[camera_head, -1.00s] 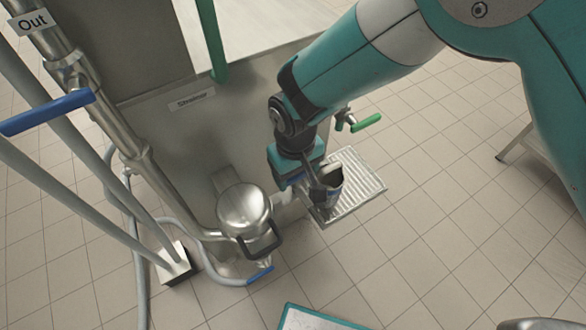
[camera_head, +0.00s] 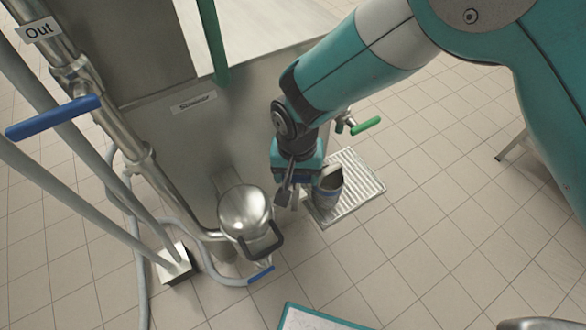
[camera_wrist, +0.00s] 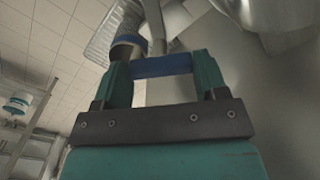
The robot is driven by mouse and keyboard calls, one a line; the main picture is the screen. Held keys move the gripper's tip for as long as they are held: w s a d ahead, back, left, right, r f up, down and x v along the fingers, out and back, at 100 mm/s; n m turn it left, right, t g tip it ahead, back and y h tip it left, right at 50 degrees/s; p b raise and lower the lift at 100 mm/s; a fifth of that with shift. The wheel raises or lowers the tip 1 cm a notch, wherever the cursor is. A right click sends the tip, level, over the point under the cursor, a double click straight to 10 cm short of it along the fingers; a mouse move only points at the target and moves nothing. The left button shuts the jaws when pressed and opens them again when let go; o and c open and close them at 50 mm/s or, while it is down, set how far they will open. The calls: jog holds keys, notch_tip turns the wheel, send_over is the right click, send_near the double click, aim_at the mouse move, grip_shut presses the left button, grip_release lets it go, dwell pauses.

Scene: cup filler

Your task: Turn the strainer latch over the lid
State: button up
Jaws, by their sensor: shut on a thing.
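The strainer's round steel lid (camera_head: 245,209) sits closed on its pot, a dark loop handle (camera_head: 265,243) at its front. My gripper (camera_head: 287,192) is low, just right of the lid, between it and a metal cup (camera_head: 328,187). In the wrist view my gripper (camera_wrist: 162,66) is shut on a blue bar, which I take as the strainer latch's grip (camera_wrist: 161,65). A steel strip behind it may be the latch's arm. In the head view my gripper hides most of the latch. The lid's edge shows at the wrist view's top right (camera_wrist: 265,12).
The cup stands on a ribbed drip tray (camera_head: 358,190), close to my gripper. A green-handled tap (camera_head: 365,126) is behind the tray. The steel panel (camera_head: 165,125) is behind the lid. Blue-handled pipework (camera_head: 52,117) and hoses fill the left.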

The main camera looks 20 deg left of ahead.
jog(key=m, duration=0.5)
jog(key=shift+s+d+m, duration=0.1)
jog(key=shift+s+m, duration=0.05)
jog(key=shift+m, duration=0.15)
jog(key=m, duration=0.5)
jog(key=shift+p, duration=0.35)
jog(key=shift+m, duration=0.3)
jog(key=o, duration=0.9)
jog(key=shift+a, duration=0.2)
jog(key=shift+o, duration=0.2)
jog(key=shift+d, duration=0.1)
